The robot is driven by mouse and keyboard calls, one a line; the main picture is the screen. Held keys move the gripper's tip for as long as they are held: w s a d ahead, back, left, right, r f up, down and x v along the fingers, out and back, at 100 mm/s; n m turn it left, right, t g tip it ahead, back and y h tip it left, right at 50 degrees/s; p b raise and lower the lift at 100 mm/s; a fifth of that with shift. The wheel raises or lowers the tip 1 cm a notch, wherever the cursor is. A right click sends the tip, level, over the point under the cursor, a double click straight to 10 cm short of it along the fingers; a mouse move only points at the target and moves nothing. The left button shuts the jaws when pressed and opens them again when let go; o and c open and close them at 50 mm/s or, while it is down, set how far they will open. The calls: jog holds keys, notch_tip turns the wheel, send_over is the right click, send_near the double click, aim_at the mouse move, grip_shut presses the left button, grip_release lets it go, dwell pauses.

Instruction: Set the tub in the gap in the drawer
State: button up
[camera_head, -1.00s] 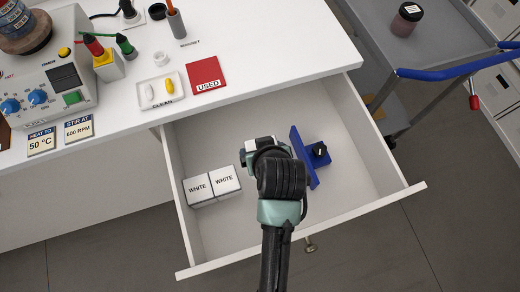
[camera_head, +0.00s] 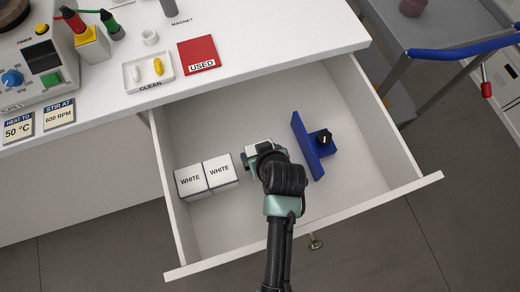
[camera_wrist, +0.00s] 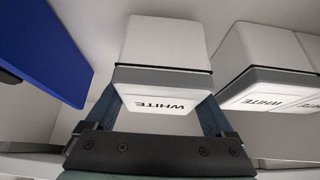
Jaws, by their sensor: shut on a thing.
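My gripper (camera_wrist: 158,115) is shut on a white tub (camera_wrist: 165,45) with a grey lid band marked WHITE. In the head view the held tub (camera_head: 264,146) is mostly hidden by my wrist, inside the open drawer (camera_head: 225,235). To its left stand two more tubs marked WHITE, one (camera_head: 190,181) at the drawer's left side and one (camera_head: 220,171) beside it. A blue divider (camera_head: 306,146) with a black knob (camera_head: 324,137) stands to the right. The gap lies between the nearer white tub and the blue divider, with my gripper in it. I cannot tell whether the held tub touches the drawer floor.
The drawer floor right of the divider is bare. The counter above holds a red USED mat (camera_head: 199,56), a CLEAN tray (camera_head: 148,72) and a hotplate (camera_head: 40,60). A grey cart with a blue handle (camera_head: 465,54) stands at the right.

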jog(key=shift+f, duration=0.35)
jog(key=shift+f, duration=0.15)
jog(key=o, duration=1.3)
